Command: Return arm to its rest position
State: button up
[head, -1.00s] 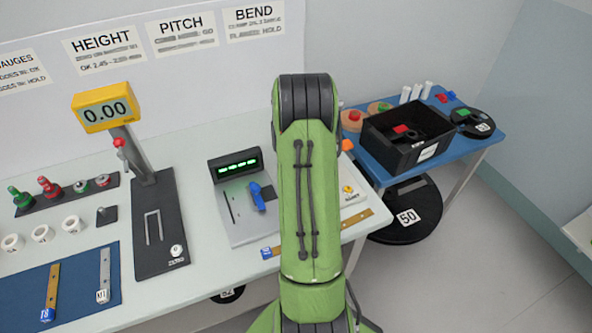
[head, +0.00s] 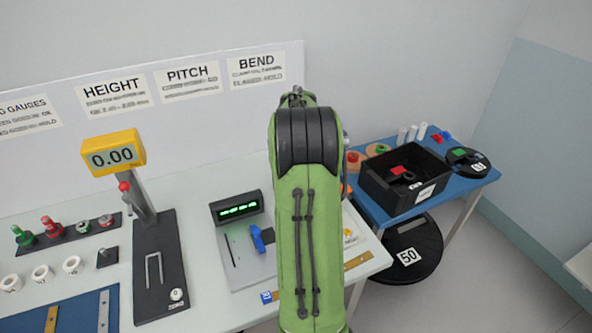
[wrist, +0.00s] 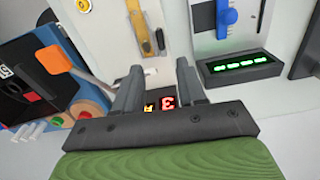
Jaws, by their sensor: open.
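My green arm rises through the middle of the head view and hides part of the bench; its gripper is hidden there. In the wrist view my gripper (wrist: 160,88) is open, with its two grey fingers apart and nothing visibly held between them.
The bench carries a height gauge with a yellow display (head: 113,156), a device with green digits (head: 237,207) and a blue-handled part (head: 257,238). A black bin (head: 376,185) stands on the blue table (head: 359,210) at right. A black disc marked 50 (head: 425,262) is below.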

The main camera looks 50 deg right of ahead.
jog(key=shift+r, duration=1.6)
